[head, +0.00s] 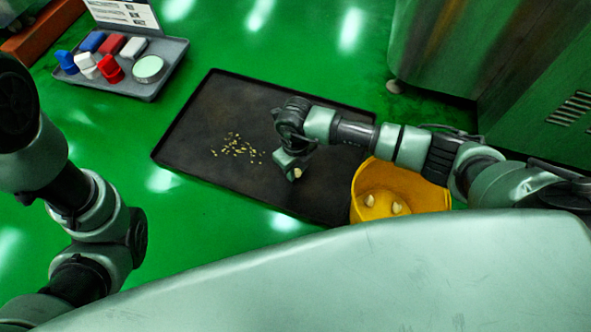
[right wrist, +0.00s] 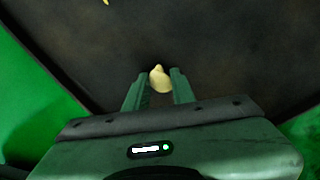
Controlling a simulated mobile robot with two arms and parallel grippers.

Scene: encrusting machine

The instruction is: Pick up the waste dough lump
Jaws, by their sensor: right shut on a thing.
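My right gripper (head: 297,175) is over the right part of a dark floor mat, shut on a pale yellow dough lump (head: 298,173). In the right wrist view the dough lump (right wrist: 160,78) sits between the two green fingertips of the right gripper (right wrist: 161,82). I cannot tell how high it is above the mat. The left arm comes in at the left of the head view, but its gripper is out of the picture.
The dark mat (head: 200,120) has a raised rim and several small yellow crumbs (head: 237,148). A yellow bucket (head: 430,197) with pale lumps inside stands at its right corner. A grey tray (head: 172,54) with colored items is upper left. A metal machine (head: 440,40) stands upper right.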

